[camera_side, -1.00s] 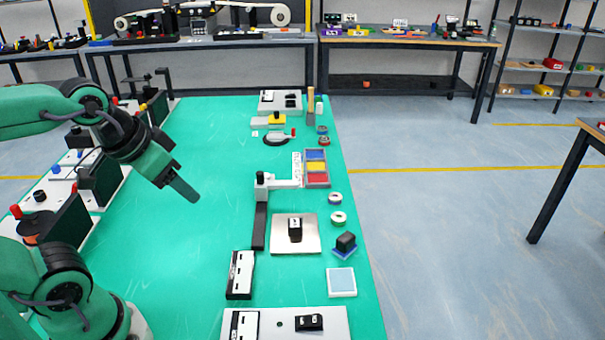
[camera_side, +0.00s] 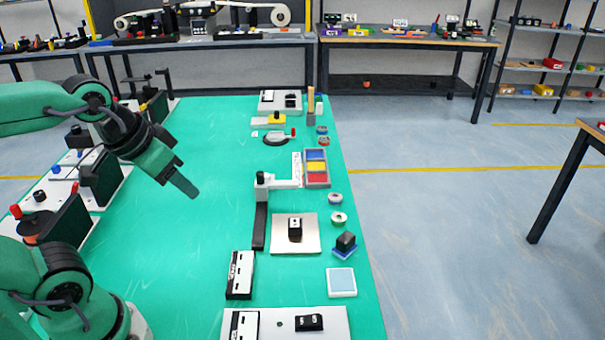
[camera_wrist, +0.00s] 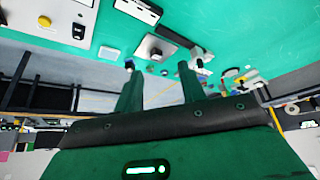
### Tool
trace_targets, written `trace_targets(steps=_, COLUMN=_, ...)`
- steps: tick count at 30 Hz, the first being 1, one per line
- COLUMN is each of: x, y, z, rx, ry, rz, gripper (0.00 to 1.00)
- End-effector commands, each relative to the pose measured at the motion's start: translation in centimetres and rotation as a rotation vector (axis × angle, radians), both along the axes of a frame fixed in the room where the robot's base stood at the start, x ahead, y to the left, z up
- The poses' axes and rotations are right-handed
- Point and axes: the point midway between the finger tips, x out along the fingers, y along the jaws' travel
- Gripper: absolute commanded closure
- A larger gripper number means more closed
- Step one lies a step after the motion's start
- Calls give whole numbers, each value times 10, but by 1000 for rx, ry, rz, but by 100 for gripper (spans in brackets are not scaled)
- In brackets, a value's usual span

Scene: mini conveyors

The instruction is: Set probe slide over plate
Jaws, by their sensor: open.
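The probe slide is a black rail (camera_side: 260,226) with a white cross arm (camera_side: 283,184) and a black knob at its far end. The square silver plate (camera_side: 309,243) lies beside the rail on its right, with a small black block (camera_side: 295,230) on it. The cross arm stands beyond the plate, not above it. In the wrist view the plate (camera_wrist: 145,51) and rail (camera_wrist: 174,36) show ahead of the fingers. My gripper (camera_side: 186,187) is raised above the mat, left of the slide and apart from it. Its two fingers (camera_wrist: 156,72) are spread, with nothing between them.
A tray of coloured bins (camera_side: 316,169) stands right of the cross arm. A black-and-white strip unit (camera_side: 240,275) and a pale blue tile (camera_side: 341,282) lie nearer. Small rings and a dark block (camera_side: 345,242) line the right edge. The green mat (camera_side: 200,240) is clear left of the slide.

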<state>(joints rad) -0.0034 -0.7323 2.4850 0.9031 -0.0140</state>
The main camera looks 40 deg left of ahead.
Motion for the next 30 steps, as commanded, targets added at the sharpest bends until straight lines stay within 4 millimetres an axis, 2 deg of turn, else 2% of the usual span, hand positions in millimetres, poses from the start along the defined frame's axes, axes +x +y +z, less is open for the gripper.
trace_targets(steps=8, x=27, y=6, z=10, rx=-42, ry=53, rz=107, gripper=60)
trace_targets(steps=16, x=72, y=19, z=17, rx=-102, ry=126, rz=278, gripper=60)
trace_targets(steps=23, x=113, y=32, z=14, rx=-148, ry=187, rz=429, gripper=60)
trace_targets(steps=30, x=156, y=50, z=2, rx=-190, ry=249, rz=590, gripper=60)
